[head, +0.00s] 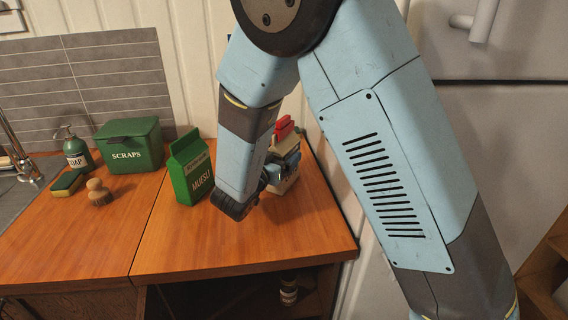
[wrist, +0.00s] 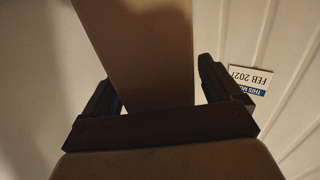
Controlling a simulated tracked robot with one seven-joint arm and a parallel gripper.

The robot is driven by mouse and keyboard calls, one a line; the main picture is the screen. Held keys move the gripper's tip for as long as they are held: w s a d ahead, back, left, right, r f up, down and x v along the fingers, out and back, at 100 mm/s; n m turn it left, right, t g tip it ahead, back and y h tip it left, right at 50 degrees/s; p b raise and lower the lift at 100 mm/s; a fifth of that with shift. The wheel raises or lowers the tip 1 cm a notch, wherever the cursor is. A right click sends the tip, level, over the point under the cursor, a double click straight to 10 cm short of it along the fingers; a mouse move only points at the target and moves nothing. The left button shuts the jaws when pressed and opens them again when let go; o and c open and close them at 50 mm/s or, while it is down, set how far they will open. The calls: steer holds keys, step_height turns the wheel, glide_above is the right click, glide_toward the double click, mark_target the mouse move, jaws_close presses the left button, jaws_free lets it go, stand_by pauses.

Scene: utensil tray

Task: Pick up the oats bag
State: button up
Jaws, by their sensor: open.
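The oats bag (head: 283,187) is a cream bag with a red clip-like piece (head: 283,128) at its top. It stands at the back right of the wooden counter, partly hidden by my arm and gripper; I cannot read its label. My gripper (head: 281,167) is at the bag's upper part in the head view. In the wrist view a plain tan surface, likely the bag (wrist: 145,50), fills the space between the two fingers of my gripper (wrist: 158,85). One finger is on each side of it. The jaws are open; I cannot tell whether they touch it.
A green muesli carton (head: 188,170) stands just left of my forearm. A green scraps bin (head: 128,146), a soap bottle (head: 77,152), a sponge (head: 67,183) and a wooden brush (head: 98,193) are farther left. The counter's (head: 190,240) front is clear. A dated card (wrist: 255,79) hangs on the wall.

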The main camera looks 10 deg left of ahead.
steer(key=shift+w+d, duration=0.15)
steer(key=shift+w, duration=0.2)
steer(key=shift+c, duration=0.4)
steer(key=c, duration=1.3)
steer(key=shift+c, duration=0.2)
